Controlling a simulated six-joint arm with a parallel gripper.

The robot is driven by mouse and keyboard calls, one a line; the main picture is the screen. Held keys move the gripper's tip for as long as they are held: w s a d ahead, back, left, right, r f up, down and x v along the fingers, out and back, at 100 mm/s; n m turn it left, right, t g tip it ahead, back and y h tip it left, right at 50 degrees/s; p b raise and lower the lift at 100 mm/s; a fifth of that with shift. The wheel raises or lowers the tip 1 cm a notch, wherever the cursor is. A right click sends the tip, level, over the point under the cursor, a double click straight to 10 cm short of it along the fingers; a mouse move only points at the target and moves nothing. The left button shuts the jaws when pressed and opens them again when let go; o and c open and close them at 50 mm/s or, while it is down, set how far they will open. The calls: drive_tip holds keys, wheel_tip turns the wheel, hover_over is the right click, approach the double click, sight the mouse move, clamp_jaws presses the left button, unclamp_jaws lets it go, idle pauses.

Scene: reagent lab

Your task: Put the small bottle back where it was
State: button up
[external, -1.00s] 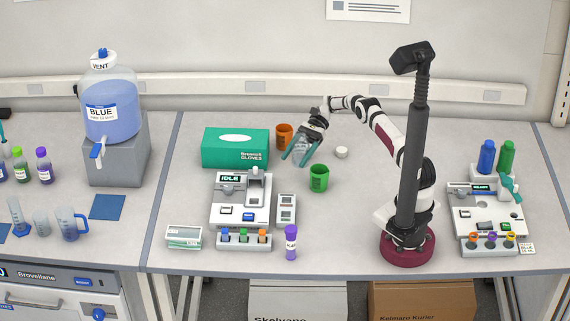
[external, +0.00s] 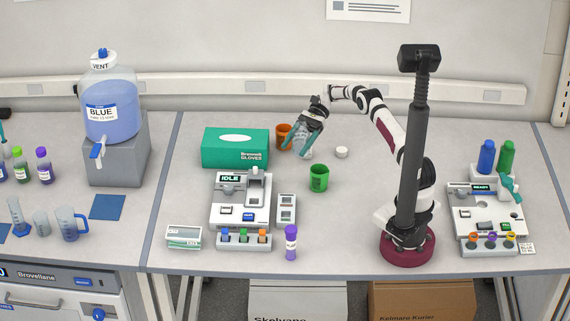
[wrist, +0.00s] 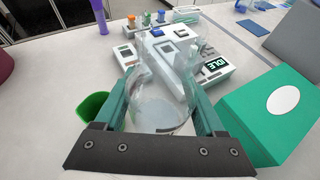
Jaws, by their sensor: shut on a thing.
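My gripper (external: 305,150) is shut on a clear glass vessel (wrist: 160,105), which looks flask-shaped with a narrow neck. In the wrist view it sits between the teal fingers; in the external view it is partly hidden by them, and I cannot tell whether it touches the bench. A small bottle with a purple cap (external: 290,243) stands upright at the bench front; it also shows at the top of the wrist view (wrist: 102,17). Which of these the task calls the small bottle is unclear.
A green cup (external: 319,178) stands just in front of my gripper, an orange cup (external: 283,137) behind left. The glove box (external: 235,148) is to the left. A small white round item (external: 341,152) lies right. An instrument reading IDLE (external: 241,202) stands front left.

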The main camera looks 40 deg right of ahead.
sight(299, 122)
wheel_tip(299, 122, up, 8)
drive_tip(key=shift+f, duration=0.2)
drive_tip(key=s+d+m+t+h, duration=0.1)
drive_tip(key=s+d+m+t, duration=0.3)
drive_tip(key=s+d, duration=0.55)
drive_tip(key=s+d+m+t, duration=0.35)
drive_tip(key=s+d, duration=0.35)
drive_tip(key=d, duration=0.5)
drive_tip(key=s+d+m+t+h, duration=0.25)
drive_tip(key=s+m+t, duration=0.2)
drive_tip(key=s, duration=0.75)
drive_tip(key=shift+n+h, duration=0.25)
drive_tip(key=shift+n, duration=0.05)
drive_tip(key=w+a+f, duration=0.2)
drive_tip(key=w+f, duration=0.1)
drive_tip(key=f, duration=0.1)
drive_tip(key=w+a+f, duration=0.2)
drive_tip(key=w+f, duration=0.1)
drive_tip(key=f, duration=0.1)
drive_tip(key=w+a+f, duration=0.2)
drive_tip(key=w+f, duration=0.2)
drive_tip(key=shift+a, duration=0.2)
drive_tip(key=f, duration=0.3)
drive_tip(key=shift+w+a+f, duration=0.15)
drive_tip(key=shift+w+f, duration=0.15)
drive_tip(key=shift+w, duration=0.05)
drive_tip(key=shift+f, duration=0.35)
